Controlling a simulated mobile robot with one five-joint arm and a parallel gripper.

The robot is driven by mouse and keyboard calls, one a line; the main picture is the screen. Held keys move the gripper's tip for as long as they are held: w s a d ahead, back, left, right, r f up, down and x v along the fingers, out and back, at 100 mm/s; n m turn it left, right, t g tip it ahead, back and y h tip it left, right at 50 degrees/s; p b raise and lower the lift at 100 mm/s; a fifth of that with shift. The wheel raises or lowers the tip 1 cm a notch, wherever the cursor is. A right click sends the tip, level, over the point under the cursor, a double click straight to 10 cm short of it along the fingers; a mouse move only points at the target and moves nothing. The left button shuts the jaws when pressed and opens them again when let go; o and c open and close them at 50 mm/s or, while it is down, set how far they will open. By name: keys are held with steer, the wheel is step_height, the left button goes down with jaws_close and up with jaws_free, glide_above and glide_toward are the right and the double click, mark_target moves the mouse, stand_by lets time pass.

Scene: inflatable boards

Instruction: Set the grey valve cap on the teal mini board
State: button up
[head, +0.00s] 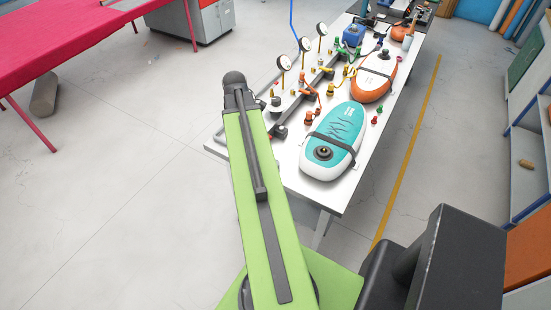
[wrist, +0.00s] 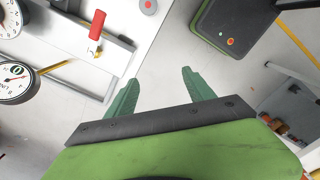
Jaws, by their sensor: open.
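The teal mini board (head: 340,128) lies on the near end of the long white table, with a dark strap across it. A dark round valve fitting (head: 323,153) sits on its near end. A small grey, rounded piece (head: 276,101) stands beside my arm at the table's left side; it may be the grey valve cap, but it is too small to be sure. My gripper (wrist: 160,77) is open and empty in the wrist view, with bare floor between its green fingers. Its fingers do not show in the head view, where my arm reaches to the table's left edge.
An orange board (head: 372,86) lies farther along the table (head: 311,190). Several gauges, including one gauge (head: 284,62), and coloured fittings crowd the left side. A red cylinder (wrist: 97,24) and a dark case (wrist: 238,25) show in the wrist view. Shelves stand at right; floor around is open.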

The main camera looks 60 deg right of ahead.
steer(key=s+d+r+n, duration=0.2)
steer(key=s+d, duration=0.6)
steer(key=s, duration=0.1)
step_height(320, 180, down, 13)
steer(key=b, duration=1.1)
steer(key=shift+d+r+b, duration=0.1)
steer(key=shift+b, duration=0.25)
steer(key=shift+r, duration=0.1)
step_height(320, 180, down, 5)
steer(key=b, duration=0.5)
steer(key=shift+f, duration=0.2)
steer(key=shift+r, duration=0.15)
jaws_close()
